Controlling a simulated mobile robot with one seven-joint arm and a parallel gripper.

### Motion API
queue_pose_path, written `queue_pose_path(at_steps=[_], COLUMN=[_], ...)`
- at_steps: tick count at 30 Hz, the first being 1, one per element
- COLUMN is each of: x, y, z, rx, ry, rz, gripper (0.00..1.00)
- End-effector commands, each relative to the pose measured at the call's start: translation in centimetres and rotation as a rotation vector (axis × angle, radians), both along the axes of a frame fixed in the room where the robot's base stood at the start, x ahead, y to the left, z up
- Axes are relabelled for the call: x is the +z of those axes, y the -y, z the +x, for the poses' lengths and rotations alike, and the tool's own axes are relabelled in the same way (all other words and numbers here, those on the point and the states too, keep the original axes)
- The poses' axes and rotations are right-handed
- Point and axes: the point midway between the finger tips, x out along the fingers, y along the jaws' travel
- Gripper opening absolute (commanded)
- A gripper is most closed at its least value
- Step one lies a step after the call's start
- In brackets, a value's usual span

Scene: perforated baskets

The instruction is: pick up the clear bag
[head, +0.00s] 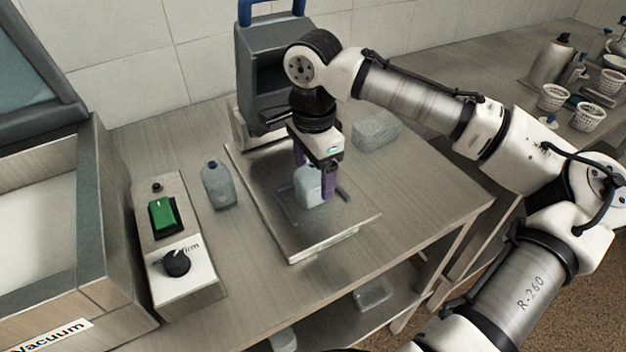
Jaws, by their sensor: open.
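My gripper (314,177) points down over the metal tray (335,238) of the bench device. Its purple fingers are open and stand on either side of a pale, see-through object (308,190), which looks like a bag or bottle and stands upright on the tray. I cannot tell whether the fingers touch it. The right finger hides part of it. A clear, block-shaped bag-like thing (377,131) lies on the bench behind and to the right of my gripper. I cannot tell for certain which one is the clear bag.
A grey bottle (218,187) stands left of the tray. Beyond it are a control box with a green switch (164,217) and the vacuum machine (105,210). The device's dark upright (265,65) rises behind. Perforated baskets (552,97) stand far right. The bench front right is clear.

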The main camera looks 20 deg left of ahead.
Motion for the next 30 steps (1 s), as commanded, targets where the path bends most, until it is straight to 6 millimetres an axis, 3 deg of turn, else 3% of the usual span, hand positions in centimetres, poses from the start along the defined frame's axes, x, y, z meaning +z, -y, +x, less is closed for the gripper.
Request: queue_pose_path(at_steps=[9, 23, 30], x=[-0.89, -0.83, -0.69], y=[-0.01, -0.01, -0.02], z=[0.01, 0.01, 0.02], rx=[0.000, 0.000, 0.000], ry=[0.000, 0.000, 0.000], rz=[0.001, 0.001, 0.001], gripper=[0.78, 0.21, 0.21])
